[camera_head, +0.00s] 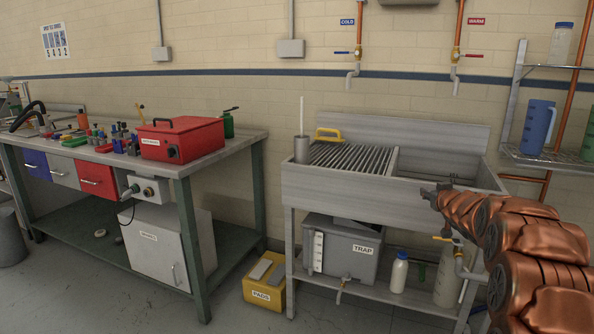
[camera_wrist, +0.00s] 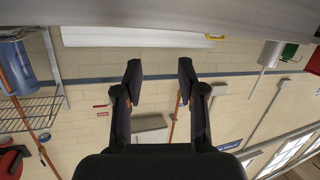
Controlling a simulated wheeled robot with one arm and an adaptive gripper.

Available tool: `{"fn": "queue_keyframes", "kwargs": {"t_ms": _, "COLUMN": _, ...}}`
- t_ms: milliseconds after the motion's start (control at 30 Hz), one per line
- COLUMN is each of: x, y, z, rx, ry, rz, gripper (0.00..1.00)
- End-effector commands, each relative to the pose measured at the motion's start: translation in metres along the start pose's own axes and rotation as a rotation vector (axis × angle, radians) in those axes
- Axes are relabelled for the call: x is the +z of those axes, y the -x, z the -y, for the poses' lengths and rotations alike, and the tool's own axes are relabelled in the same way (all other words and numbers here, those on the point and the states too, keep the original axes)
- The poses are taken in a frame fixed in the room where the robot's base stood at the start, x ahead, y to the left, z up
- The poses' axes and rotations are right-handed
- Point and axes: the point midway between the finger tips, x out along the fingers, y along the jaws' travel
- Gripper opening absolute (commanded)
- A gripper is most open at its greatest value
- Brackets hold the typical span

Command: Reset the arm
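My arm comes in from the right edge of the head view in copper-coloured links. Its end, my gripper (camera_head: 432,193), is small and dark there, in front of the right part of the metal sink (camera_head: 345,195). In the wrist view my gripper (camera_wrist: 160,75) shows two black fingers spread apart with nothing between them. The gripper is open and empty. The wrist picture looks upside down, with a pale metal surface across its top. I cannot tell whether the gripper touches the sink.
A workbench (camera_head: 230,155) with a red toolbox (camera_head: 180,139) stands at left. A yellow box (camera_head: 264,281) is on the floor beside the sink. A wire shelf (camera_head: 550,158) with a blue jug (camera_head: 537,127) is at right. Pipes with taps (camera_head: 358,53) hang above the sink.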

Motion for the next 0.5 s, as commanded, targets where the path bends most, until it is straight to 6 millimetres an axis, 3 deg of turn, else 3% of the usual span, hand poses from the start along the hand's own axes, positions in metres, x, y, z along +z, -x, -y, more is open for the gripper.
{"fn": "queue_keyframes", "kwargs": {"t_ms": 33, "x": -0.018, "y": 0.015, "z": 0.001, "rx": 0.022, "ry": -0.003, "rz": 0.027, "gripper": 0.4}}
{"fn": "queue_keyframes", "kwargs": {"t_ms": 167, "x": -0.027, "y": 0.049, "z": 0.002, "rx": 0.082, "ry": -0.012, "rz": 0.124, "gripper": 0.4}}
{"fn": "queue_keyframes", "kwargs": {"t_ms": 500, "x": -0.027, "y": 0.159, "z": 0.021, "rx": 0.174, "ry": -0.033, "rz": 0.419, "gripper": 0.4}}
